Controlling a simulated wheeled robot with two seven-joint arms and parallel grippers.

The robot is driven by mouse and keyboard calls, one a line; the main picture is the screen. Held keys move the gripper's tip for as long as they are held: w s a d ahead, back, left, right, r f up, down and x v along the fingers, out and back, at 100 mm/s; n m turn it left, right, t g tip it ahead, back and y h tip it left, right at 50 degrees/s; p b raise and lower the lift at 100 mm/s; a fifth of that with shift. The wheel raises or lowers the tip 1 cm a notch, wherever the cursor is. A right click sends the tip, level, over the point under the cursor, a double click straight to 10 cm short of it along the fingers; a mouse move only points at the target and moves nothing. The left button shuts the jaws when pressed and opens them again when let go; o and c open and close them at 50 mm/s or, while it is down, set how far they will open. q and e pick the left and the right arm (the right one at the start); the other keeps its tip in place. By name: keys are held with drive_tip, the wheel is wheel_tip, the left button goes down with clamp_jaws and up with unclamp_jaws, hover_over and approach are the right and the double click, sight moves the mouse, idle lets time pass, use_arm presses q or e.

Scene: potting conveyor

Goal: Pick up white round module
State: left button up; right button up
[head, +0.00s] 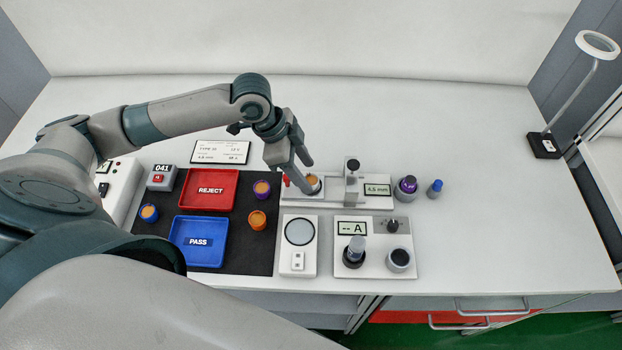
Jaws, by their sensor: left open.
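A round module with an orange top and a pale rim (314,185) sits at the left end of the white gauge fixture (335,203), which carries a 4,5 mm display. This looks like the white round module; its side is partly hidden by my gripper. My left gripper (302,174) is open and points down at it, with its fingertips close around or just above the module. I cannot tell whether they touch it. My right gripper is not in view.
A red REJECT tray (208,206) and blue PASS tray (225,230) lie on a black mat (262,258), with blue (149,212), purple (262,189) and orange (257,220) modules nearby. A tester (376,258) stands in front of the fixture.

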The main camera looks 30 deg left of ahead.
use_arm(q)
drive_tip(key=shift+x, duration=1.1)
drive_tip(key=c, duration=1.2)
drive_tip(key=shift+r, duration=0.1)
drive_tip(key=shift+r, duration=0.55)
drive_tip(key=r, duration=0.1)
drive_tip(key=d+r+b, duration=0.1)
drive_tip(key=r, duration=0.1)
drive_tip(key=shift+s+r+b, duration=0.15)
drive_tip(key=shift+b, duration=0.15)
drive_tip(key=s+d+r+b, duration=0.1)
drive_tip(key=s+d+r, duration=0.2)
drive_tip(key=d+r, duration=0.3)
drive_tip(key=d, duration=0.4)
drive_tip(key=shift+s+r+b, duration=0.25)
drive_tip(key=shift+s+b, duration=0.1)
drive_tip(key=shift+b, duration=0.05)
